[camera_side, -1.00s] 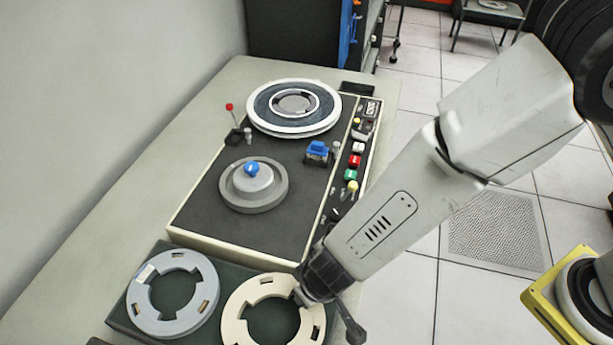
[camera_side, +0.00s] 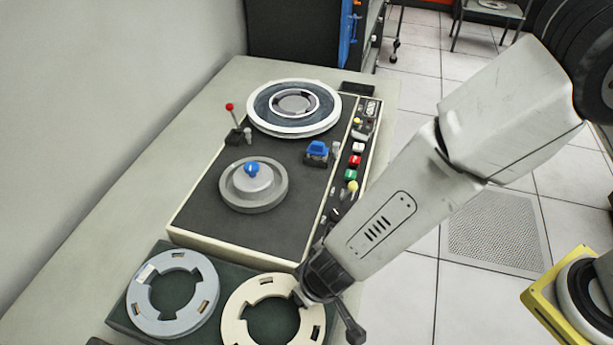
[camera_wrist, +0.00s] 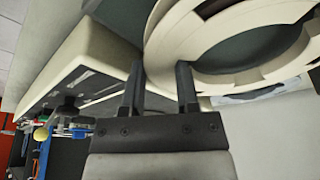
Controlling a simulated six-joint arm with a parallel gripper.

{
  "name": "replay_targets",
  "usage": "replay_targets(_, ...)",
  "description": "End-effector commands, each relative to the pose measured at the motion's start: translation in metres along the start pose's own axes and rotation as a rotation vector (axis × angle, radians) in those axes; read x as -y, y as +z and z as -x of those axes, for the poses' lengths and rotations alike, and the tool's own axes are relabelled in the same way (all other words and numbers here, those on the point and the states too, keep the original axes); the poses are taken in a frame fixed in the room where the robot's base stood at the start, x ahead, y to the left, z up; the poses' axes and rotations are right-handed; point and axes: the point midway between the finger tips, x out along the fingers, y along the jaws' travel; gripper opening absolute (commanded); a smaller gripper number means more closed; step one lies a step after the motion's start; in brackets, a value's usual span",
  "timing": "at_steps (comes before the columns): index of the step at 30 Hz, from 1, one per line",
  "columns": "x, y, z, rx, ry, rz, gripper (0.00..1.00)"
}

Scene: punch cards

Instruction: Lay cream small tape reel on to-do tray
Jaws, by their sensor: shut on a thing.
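The cream small tape reel (camera_side: 246,302) lies at the bottom of the side view, over a dark green tray (camera_side: 232,262). My gripper (camera_side: 306,297) is at the reel's right rim and shut on it. In the wrist view the cream reel (camera_wrist: 167,45) fills the upper right, and the fingers of my gripper (camera_wrist: 160,80) straddle its rim. A grey-blue reel (camera_side: 203,309) lies on the same green tray, left of the cream one. I cannot tell whether the cream reel touches the tray. The tray's near edge is cut off by the frame.
A tape deck (camera_side: 225,222) stands behind the tray, with a blue-topped hub (camera_side: 250,190) and a mounted large reel (camera_side: 262,128). A red-knobbed lever (camera_side: 232,118) rises on its left. Bare bench lies left of the deck.

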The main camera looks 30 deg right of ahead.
Motion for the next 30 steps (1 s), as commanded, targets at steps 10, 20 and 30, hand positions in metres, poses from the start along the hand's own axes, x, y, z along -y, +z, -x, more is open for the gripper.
replay_targets(10, 0.000, 0.000, -0.002, -0.001, -0.001, 0.001, 0.00)
replay_targets(20, 0.000, 0.002, -0.008, -0.001, -0.001, -0.001, 0.00)
replay_targets(30, 0.000, 0.004, -0.013, 0.000, -0.001, 0.000, 0.00)
